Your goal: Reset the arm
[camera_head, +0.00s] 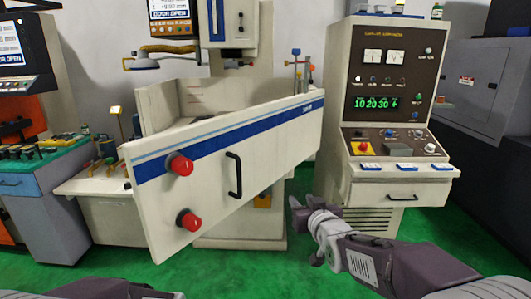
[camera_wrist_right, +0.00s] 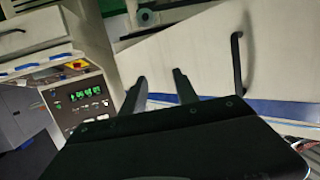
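My right gripper (camera_head: 304,209) reaches in from the lower right in the head view. In the right wrist view its two dark fingers (camera_wrist_right: 160,80) stand apart with nothing between them. It is in front of the spark erosion machine, right of the white door panel (camera_head: 262,140), and does not hold the panel's black handle (camera_head: 234,175). The handle also shows in the right wrist view (camera_wrist_right: 237,65). A dark part of my left arm (camera_head: 110,290) shows at the bottom left edge; its gripper is out of the picture.
The control cabinet (camera_head: 392,60) with a lit green display stands to the right, with a sloped console and ledge. The door panel has two red knobs (camera_head: 181,166). A blue-grey workbench (camera_head: 40,185) stands at the left. Green floor (camera_head: 310,278) is clear in front.

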